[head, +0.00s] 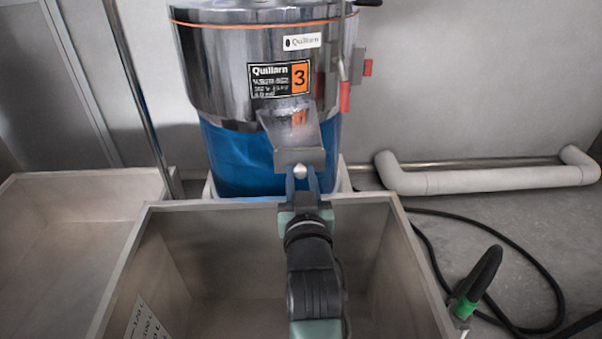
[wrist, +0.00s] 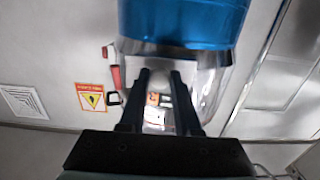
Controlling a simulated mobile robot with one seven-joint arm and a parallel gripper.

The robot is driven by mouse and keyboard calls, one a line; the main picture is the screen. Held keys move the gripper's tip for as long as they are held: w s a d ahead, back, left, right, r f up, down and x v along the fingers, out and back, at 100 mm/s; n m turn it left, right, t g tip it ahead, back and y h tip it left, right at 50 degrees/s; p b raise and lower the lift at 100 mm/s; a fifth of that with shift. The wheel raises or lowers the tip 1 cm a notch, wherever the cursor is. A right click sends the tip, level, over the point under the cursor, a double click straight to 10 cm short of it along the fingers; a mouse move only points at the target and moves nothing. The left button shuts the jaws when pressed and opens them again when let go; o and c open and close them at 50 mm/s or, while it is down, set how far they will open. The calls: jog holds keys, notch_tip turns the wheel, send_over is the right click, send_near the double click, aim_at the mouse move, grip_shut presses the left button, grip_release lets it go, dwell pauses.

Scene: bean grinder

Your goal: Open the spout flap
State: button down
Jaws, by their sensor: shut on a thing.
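The bean grinder (head: 228,75) has a polished steel upper body and a blue lower body (head: 230,160). Its steel spout (head: 296,130) slopes down at the front. The spout flap (head: 292,157) is a grey plate across the spout's lower end, with a small round knob (head: 300,170) on it. My gripper (head: 301,177) is at the flap from the front, its fingers shut on the knob. In the wrist view the grinder shows upside down, with my gripper (wrist: 164,75) against the pale flap (wrist: 178,66). The knob itself is hidden there.
A large open bin (head: 180,270) stands below the spout, under my arm. A second bin (head: 60,230) is at left. A metal pole (head: 135,85) rises left of the grinder. A white pipe (head: 480,180) and black cable (head: 535,270) are at right.

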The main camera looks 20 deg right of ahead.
aim_at(300, 169)
jog(key=shift+s+r+g+p, duration=0.25)
jog(key=shift+r+g+p, duration=0.75)
jog(key=shift+p, duration=2.15)
jog(key=g+p, duration=0.1)
jog(key=p, duration=0.2)
jog(key=r+g+p, duration=0.1)
jog(key=p, duration=0.3)
jog(key=shift+s+a+y, duration=0.1)
jog(key=shift+s+y, duration=0.1)
jog(key=shift+y, duration=0.1)
notch_tip(300, 169, up, 2)
jog(key=g+y+p, duration=0.1)
jog(key=g+p, duration=0.3)
jog(key=p, duration=0.6)
jog(key=shift+g, duration=0.4)
jog(key=shift+w+r+g+y+p, duration=0.1)
jog(key=shift+r+g+y+p, duration=0.2)
jog(key=shift+g+p, duration=0.65)
jog(key=shift+w+r+g, duration=0.15)
jog(key=shift+g, duration=0.7)
jog(key=shift+w+r+g+y+b, duration=0.2)
jog(key=shift+g+y+b, duration=0.1)
jog(key=shift+g+b, duration=0.7)
jog(key=shift+w+r+g+b, duration=0.15)
jog(key=shift+r+g+b, duration=0.1)
jog(key=shift+g+b, duration=0.6)
jog(key=shift+r+g+b, duration=0.15)
jog(key=shift+g+b, duration=0.1)
jog(key=shift+b, duration=0.45)
